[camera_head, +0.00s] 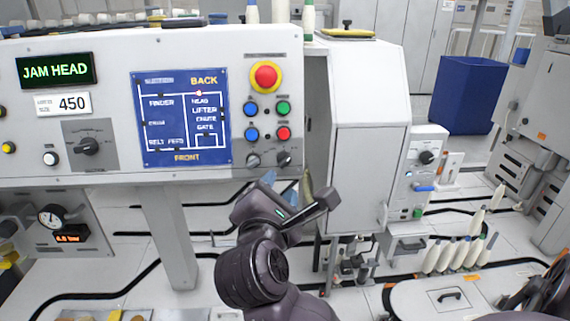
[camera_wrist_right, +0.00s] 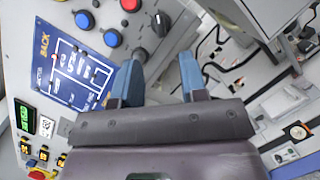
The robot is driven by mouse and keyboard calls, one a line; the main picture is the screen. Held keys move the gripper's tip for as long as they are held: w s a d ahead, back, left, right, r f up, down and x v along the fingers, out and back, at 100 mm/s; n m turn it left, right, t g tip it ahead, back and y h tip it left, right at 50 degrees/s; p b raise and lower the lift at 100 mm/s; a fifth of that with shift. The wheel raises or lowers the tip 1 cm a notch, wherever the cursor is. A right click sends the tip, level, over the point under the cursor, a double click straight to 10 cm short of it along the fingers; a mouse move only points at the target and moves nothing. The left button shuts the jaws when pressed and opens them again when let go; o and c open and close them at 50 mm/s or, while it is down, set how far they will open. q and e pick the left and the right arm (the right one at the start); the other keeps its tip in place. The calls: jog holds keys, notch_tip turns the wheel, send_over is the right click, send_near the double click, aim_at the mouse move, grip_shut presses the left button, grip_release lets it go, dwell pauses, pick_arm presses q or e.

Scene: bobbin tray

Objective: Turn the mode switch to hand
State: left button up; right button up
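The control panel (camera_head: 120,100) fills the left of the head view. Two small black selector knobs sit at its lower right: a left one (camera_head: 253,160) and a right one (camera_head: 284,158). A larger black rotary switch (camera_head: 88,146) sits on a grey plate farther left. The labels are too small to read, so I cannot tell which is the mode switch. My right gripper (camera_head: 287,181) is just below the small knobs, open and empty. In the right wrist view its blue fingers (camera_wrist_right: 160,64) are spread, with a knob (camera_wrist_right: 161,24) ahead, apart from them. My left gripper is out of view.
A red emergency stop (camera_head: 266,76) and blue, green and red buttons sit above the small knobs. A blue line diagram (camera_head: 181,118) is beside them. A white cabinet (camera_head: 370,120) stands right of the panel. White bobbins (camera_head: 460,254) stand at lower right.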

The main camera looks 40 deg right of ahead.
aim_at(285, 163)
jog(key=x, duration=0.8)
jog(key=shift+w+d+p, duration=0.15)
jog(key=shift+d+p, duration=0.05)
jog(key=shift+p, duration=0.15)
jog(key=shift+f, duration=0.1)
grip_shut()
